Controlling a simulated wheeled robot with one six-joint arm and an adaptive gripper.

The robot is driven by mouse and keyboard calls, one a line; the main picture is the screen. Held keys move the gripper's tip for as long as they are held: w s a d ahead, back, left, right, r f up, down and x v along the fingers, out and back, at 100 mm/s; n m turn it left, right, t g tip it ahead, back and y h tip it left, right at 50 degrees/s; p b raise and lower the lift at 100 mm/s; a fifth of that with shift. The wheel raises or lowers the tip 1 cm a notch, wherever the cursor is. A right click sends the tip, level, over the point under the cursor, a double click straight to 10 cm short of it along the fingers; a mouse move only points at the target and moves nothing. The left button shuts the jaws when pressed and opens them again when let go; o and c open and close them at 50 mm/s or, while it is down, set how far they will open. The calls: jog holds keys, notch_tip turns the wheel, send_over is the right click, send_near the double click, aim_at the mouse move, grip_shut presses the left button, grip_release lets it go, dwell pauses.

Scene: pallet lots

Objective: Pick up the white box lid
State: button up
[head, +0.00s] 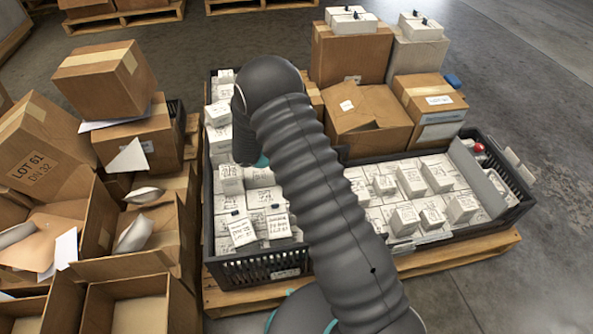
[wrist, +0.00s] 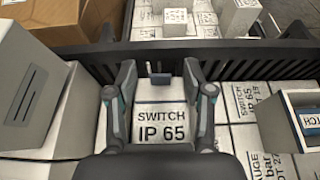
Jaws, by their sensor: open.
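Several small white boxes stand packed in the black crates (head: 290,268). In the wrist view, a white box marked SWITCH IP 65 (wrist: 163,121) lies between my fingers, its printed white top facing the camera. I cannot tell whether this top is a separate lid. My gripper (wrist: 160,74) is open and empty, one finger on each side of the box; contact is not clear. In the head view my arm hides most of the gripper.
A black crate wall (wrist: 236,58) runs just beyond the fingers. An open white box with a blue item (wrist: 309,121) stands at right, and a slotted white box (wrist: 30,88) at left. Cardboard boxes (head: 350,50) stand behind; open cartons (head: 128,300) are at left.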

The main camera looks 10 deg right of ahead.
grip_shut()
jog(key=shift+r, duration=0.15)
